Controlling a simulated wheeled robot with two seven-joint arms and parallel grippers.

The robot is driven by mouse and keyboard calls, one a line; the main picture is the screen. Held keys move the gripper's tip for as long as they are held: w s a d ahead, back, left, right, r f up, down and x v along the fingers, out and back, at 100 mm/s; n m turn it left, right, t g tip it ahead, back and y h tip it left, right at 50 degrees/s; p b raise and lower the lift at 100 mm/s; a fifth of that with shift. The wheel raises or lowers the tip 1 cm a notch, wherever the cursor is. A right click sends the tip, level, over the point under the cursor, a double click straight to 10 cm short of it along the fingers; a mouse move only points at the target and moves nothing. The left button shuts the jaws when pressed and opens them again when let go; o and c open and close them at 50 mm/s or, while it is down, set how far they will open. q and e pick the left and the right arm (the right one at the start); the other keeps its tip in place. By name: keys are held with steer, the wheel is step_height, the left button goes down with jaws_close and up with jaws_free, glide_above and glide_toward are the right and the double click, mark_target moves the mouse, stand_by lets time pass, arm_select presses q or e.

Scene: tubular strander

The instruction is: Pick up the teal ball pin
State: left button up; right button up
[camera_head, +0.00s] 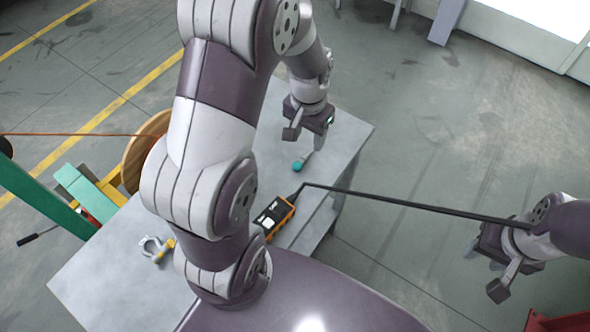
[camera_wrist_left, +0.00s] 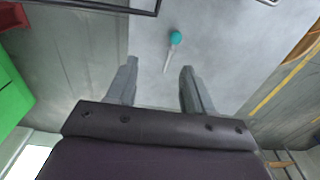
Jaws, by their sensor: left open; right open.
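The teal ball pin (camera_head: 298,165) lies on the grey table (camera_head: 345,140), with its teal ball towards me and its pale shaft pointing away. It also shows in the left wrist view (camera_wrist_left: 174,40), ahead of the fingers and between their lines, with the ball at the far end. My left gripper (camera_head: 304,138) is open and empty above the table, just beyond the pin in the head view. It shows in the left wrist view (camera_wrist_left: 159,66) with its fingers spread apart. My right gripper (camera_head: 483,269) is open and empty, off the table at the right.
A black and orange meter (camera_head: 274,216) lies on the table closer to me. A metal shackle (camera_head: 154,248) with a yellow part lies at the left. A thin black bar (camera_head: 410,204) runs across the right side. A wooden reel (camera_head: 135,160) stands beyond the table's left edge.

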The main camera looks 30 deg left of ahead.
arm_select(q)
steer(key=w+a+f, duration=0.2)
steer(key=w+f, duration=0.3)
steer(key=w, duration=0.1)
glide_above(304, 157)
steer(key=shift+g, duration=0.3)
step_height(304, 157, down, 8)
steer(key=shift+d+r+p, duration=0.1)
steer(key=shift+d+p, duration=0.05)
steer(key=shift+p, duration=0.25)
steer(key=f, duration=0.2)
steer(key=f+p, duration=0.1)
steer(key=f, duration=0.1)
steer(key=shift+s+a+f, duration=0.1)
steer(key=shift+a+f, duration=0.1)
steer(key=shift+f, duration=0.1)
arm_select(e)
steer(key=shift+w+d+r, duration=0.1)
steer(key=shift+w+r, duration=0.4)
steer(key=shift+w, duration=0.4)
arm_select(q)
jaws_close()
arm_select(e)
steer(key=shift+s, duration=0.1)
